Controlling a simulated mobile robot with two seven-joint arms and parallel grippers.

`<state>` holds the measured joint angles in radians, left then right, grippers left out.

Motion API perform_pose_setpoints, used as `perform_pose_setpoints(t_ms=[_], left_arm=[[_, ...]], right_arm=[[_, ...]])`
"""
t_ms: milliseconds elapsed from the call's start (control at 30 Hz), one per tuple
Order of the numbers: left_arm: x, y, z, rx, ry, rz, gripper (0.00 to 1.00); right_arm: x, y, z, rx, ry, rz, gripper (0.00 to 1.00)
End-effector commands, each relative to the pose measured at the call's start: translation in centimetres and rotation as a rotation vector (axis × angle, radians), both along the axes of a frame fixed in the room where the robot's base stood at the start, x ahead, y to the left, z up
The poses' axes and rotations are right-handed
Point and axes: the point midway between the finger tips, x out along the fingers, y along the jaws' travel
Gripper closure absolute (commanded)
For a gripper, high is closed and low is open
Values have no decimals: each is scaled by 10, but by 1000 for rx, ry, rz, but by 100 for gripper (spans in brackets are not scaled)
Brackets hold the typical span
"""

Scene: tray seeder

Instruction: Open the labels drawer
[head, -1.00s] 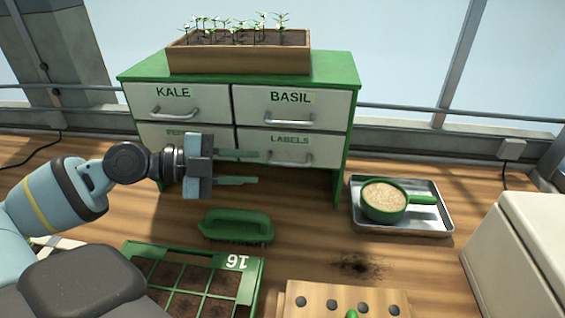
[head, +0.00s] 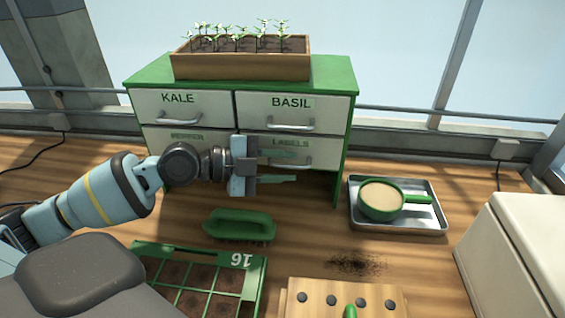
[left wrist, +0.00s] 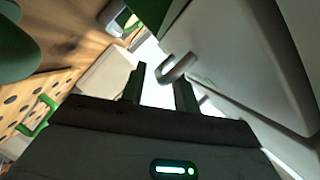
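The labels drawer (head: 325,152) is the lower right drawer of a green and white cabinet. It looks shut, and my gripper covers its left part. My left gripper (head: 292,166) is in front of it with its two green fingers apart, pointing right. In the left wrist view the fingers (left wrist: 158,88) are open, and a curved metal handle (left wrist: 176,70) shows just beyond their tips, close to the right finger. Whether a finger touches the handle I cannot tell. My right gripper is in neither view.
A green brush (head: 238,224) lies on the bench below the gripper. A metal tray (head: 440,222) with a green scoop (head: 380,200) stands to the right. A seed tray (head: 252,285) and a wooden board (head: 295,292) are in front. A planter (head: 240,66) stands on the cabinet.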

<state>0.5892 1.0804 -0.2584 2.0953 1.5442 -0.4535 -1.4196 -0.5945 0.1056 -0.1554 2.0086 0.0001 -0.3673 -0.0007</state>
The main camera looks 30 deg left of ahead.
Motion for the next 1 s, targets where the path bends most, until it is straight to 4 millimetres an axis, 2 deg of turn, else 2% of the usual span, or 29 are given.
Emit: perform_pose_setpoints(t_ms=[367, 633, 1000], left_arm=[[3, -3, -2, 1, 1, -1, 69], [3, -3, -1, 1, 1, -1, 100], [3, -3, -2, 2, 2, -2, 100]], right_arm=[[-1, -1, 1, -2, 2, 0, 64], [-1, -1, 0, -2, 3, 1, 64], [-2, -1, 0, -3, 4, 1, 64]])
